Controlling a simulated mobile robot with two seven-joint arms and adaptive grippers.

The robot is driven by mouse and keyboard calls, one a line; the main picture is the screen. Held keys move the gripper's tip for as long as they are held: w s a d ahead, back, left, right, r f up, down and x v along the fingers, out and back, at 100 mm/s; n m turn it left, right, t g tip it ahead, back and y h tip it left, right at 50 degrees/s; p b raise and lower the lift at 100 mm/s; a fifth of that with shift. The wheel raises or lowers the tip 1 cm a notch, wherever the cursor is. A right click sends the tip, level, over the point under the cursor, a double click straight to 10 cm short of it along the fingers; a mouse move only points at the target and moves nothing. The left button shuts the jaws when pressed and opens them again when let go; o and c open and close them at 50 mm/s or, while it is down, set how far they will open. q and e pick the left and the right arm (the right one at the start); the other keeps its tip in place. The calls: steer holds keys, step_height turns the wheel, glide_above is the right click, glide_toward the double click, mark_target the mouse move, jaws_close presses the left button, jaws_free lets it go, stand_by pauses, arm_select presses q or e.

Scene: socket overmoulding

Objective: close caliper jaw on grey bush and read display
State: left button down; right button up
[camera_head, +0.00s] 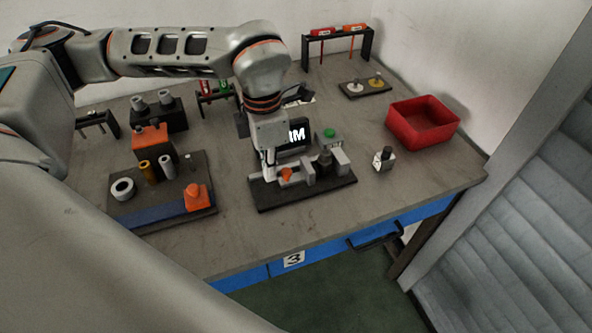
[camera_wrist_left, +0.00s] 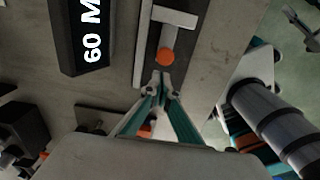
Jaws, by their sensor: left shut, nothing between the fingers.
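The caliper stands on a black base (camera_head: 313,192) at the middle of the bench, with light grey jaw blocks (camera_head: 308,172) and an orange knob (camera_head: 286,174). A dark grey cylinder (camera_head: 325,158), perhaps the grey bush, stands by the jaws; I cannot tell whether they touch it. My left gripper (camera_head: 268,172) points down, shut and empty, beside the knob. In the left wrist view, the fingertips (camera_wrist_left: 162,77) are just short of the orange knob (camera_wrist_left: 166,56). The black display (camera_wrist_left: 82,35) reads "60 M", its remainder cut off; in the head view my arm partly covers it.
A dark mat (camera_head: 165,212) at left holds a pale ring (camera_head: 122,188), cylinders and an orange piece (camera_head: 196,197). A green button (camera_head: 329,133) sits behind the caliper. A small block (camera_head: 383,158) and a red bin (camera_head: 423,124) stand at right. The front bench strip is clear.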

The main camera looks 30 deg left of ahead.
mark_target(282, 174)
arm_select(q)
steer(key=shift+f+b, duration=0.45)
steer(key=shift+f, duration=0.95)
steer(key=shift+w+d, duration=0.15)
steer(key=shift+w+d, duration=0.95)
steer(key=shift+w, duration=0.2)
stand_by(0.5)
steer(key=shift+w+d+r, duration=0.1)
steer(key=shift+w, duration=0.05)
stand_by(0.6)
stand_by(0.4)
steer(key=shift+s+a, duration=0.2)
steer(key=shift+s+a+p, duration=0.2)
steer(key=shift+s+p, duration=0.05)
steer(key=shift+p, duration=0.05)
